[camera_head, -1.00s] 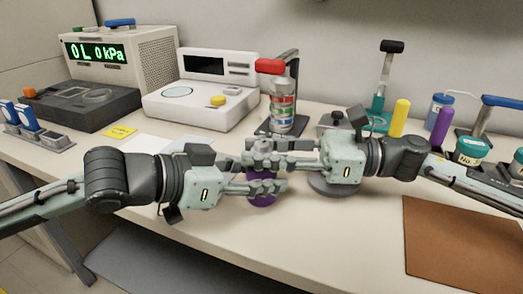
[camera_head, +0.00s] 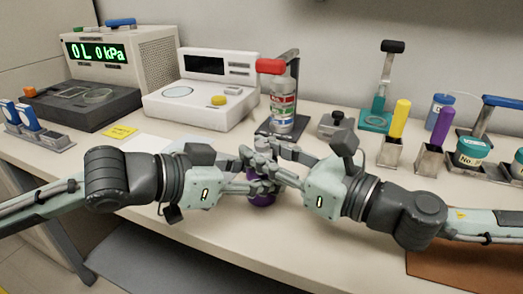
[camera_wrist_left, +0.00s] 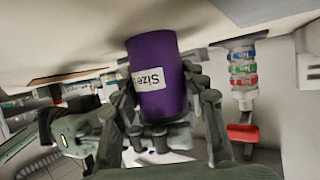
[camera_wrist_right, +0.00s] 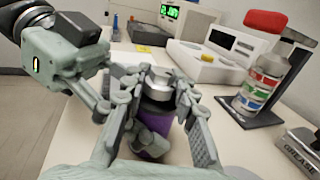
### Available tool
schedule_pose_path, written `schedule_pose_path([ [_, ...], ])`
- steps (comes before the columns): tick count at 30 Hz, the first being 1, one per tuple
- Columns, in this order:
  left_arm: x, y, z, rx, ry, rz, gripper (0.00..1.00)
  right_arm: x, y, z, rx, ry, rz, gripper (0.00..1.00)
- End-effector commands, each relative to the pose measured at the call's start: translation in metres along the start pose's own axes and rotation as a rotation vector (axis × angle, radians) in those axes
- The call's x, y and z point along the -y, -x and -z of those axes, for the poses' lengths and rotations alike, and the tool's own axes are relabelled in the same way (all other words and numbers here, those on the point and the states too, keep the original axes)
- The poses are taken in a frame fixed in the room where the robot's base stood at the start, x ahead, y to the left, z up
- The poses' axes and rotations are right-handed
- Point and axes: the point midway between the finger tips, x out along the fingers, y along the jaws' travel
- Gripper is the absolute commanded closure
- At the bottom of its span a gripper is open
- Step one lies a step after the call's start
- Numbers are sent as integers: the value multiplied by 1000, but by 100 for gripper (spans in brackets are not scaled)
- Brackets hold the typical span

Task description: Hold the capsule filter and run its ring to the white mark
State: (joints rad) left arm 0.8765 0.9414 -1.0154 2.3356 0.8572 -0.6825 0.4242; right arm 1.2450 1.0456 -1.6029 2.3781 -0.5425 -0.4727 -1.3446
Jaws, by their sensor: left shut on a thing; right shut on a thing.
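The capsule filter (camera_head: 261,199) is a purple cylinder, mostly hidden by my fingers in the head view. In the left wrist view its purple body (camera_wrist_left: 160,62) carries a white "Size" label. My left gripper (camera_head: 258,184) is shut around the purple body from the left. My right gripper (camera_head: 262,160) is shut at the filter's upper end from the right, its fingers crossing just above the left ones. In the right wrist view a silvery-grey top (camera_wrist_right: 158,80), possibly the ring, sits between the right fingers above the purple. I cannot make out the white mark.
Behind stand a white device (camera_head: 205,95), a pressure display (camera_head: 96,52) and a bottle with colored bands (camera_head: 283,105) on a stand. Yellow (camera_head: 400,118) and purple (camera_head: 442,125) handles stand in metal cups at right. A brown mat (camera_head: 450,266) lies front right.

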Motion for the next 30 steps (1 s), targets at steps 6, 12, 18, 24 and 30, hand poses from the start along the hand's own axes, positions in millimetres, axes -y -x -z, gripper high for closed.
schedule_pose_path([
  [6,-2,0,-1,2,3,-5,100,-5,-1,-2,3,1,150,100],
  [12,-2,0,-1,2,3,-5,100,-4,-1,-3,4,3,268,100],
  [18,-2,-1,-1,3,3,-5,100,-2,-1,-3,4,5,340,100],
  [24,-2,-1,-2,4,2,-5,100,-1,0,-3,3,5,370,100],
  [30,-2,-1,-2,5,2,-4,100,-1,0,-3,3,6,374,100],
])
